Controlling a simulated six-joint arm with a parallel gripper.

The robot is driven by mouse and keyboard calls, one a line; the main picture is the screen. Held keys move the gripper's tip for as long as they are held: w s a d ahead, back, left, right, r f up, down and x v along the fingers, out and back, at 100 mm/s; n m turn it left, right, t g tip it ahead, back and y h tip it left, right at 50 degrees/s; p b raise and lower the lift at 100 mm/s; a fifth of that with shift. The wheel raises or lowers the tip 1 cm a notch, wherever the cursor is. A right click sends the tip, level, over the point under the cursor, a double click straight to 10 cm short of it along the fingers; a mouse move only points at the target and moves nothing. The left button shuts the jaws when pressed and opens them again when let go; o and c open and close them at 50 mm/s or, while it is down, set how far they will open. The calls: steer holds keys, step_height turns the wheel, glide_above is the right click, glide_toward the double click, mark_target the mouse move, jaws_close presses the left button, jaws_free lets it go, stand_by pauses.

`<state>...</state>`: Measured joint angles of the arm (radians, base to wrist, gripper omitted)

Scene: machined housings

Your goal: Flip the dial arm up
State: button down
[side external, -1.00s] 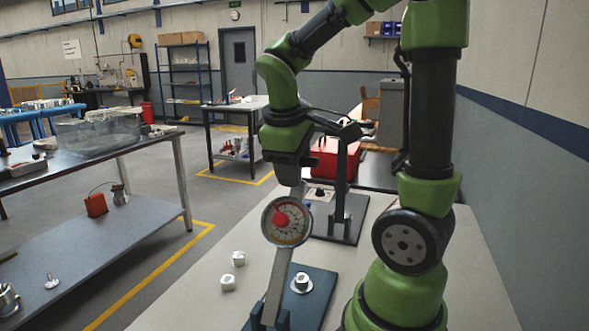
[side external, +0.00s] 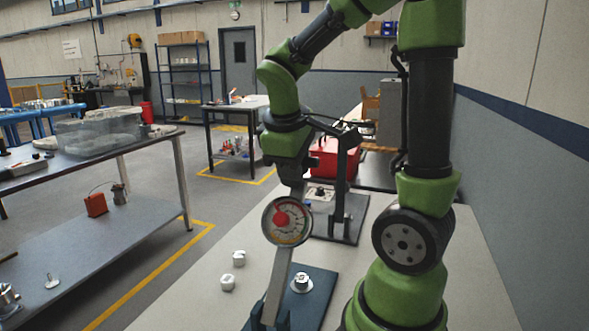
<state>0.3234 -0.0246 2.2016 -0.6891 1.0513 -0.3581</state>
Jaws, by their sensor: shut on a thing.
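The round dial (side external: 288,221) has a white face with a red mark and coloured bands, and it sits on a slanted grey bar (side external: 276,285). The bar rises from a dark blue base plate (side external: 318,291) on the pale table. My gripper (side external: 294,184) is directly above the dial, pointing down. It is shut on the top of the dial arm, just above the dial's rim. The fingertips are small here, and the exact grip is partly hidden.
A housing with a round knob (side external: 301,283) stands on the base plate.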

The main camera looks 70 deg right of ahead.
steer(key=shift+a+r, duration=0.1)
steer(key=shift+r, duration=0.1)
steer(key=shift+a+r+h, duration=0.25)
steer(key=shift+a+h, duration=0.15)
steer(key=shift+a, duration=0.05)
steer(key=a+r+h, duration=0.2)
steer(key=a+h, duration=0.4)
steer(key=a, duration=1)
steer(key=shift+r, duration=0.25)
steer(key=c, duration=1.1)
jaws_free()
steer(key=shift+o, duration=0.2)
